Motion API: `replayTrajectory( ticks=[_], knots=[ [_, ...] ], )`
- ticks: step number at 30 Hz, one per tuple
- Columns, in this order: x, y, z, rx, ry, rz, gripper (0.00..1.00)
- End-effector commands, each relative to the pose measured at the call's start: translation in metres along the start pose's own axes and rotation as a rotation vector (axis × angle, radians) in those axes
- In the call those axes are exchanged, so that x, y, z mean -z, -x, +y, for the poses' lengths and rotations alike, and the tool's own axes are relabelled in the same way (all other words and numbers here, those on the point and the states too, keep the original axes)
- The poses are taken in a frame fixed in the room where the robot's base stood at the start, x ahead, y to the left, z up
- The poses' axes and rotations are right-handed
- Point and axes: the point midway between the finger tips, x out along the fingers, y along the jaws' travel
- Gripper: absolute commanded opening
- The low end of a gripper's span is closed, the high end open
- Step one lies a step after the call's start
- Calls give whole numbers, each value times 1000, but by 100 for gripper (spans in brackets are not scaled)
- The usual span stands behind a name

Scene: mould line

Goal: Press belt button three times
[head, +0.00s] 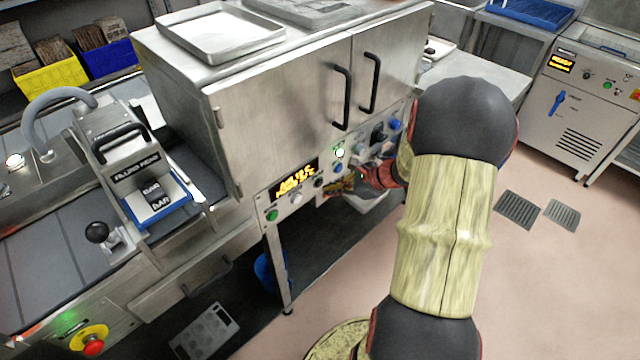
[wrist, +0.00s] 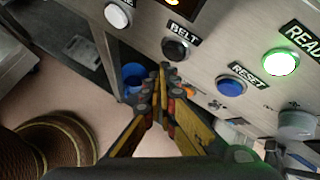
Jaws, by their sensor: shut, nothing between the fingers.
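The belt button (wrist: 175,48) is a dark round button beside its BELT label (wrist: 183,33) on a steel control panel. It also shows in the head view as a small dark button (head: 319,182) right of the lit display. My gripper (wrist: 163,69) is shut and empty, its yellow and dark fingers pointing toward the panel. Its tips show just below the belt button in the wrist view; a gap or touch is hard to tell. In the head view my arm hides much of the gripper (head: 352,184).
A blue RESET button (wrist: 231,86) and a green-lit READY lamp (wrist: 281,62) sit right of the belt button. A white button (wrist: 117,15) sits left. The steel cabinet (head: 260,115) with two black handles rises above the panel. A blue bucket (head: 268,272) stands beneath.

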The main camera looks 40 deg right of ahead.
Motion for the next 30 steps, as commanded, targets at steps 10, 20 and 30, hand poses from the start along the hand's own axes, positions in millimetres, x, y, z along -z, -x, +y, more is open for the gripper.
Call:
replayTrajectory(
  ticks=[10, 20, 30],
  knots=[
    [6, 9, 6, 1, -2, 0, 0],
    [21, 30, 21, 1, -2, 1, 0],
    [25, 35, 25, 0, 0, 0, 0]
  ],
)
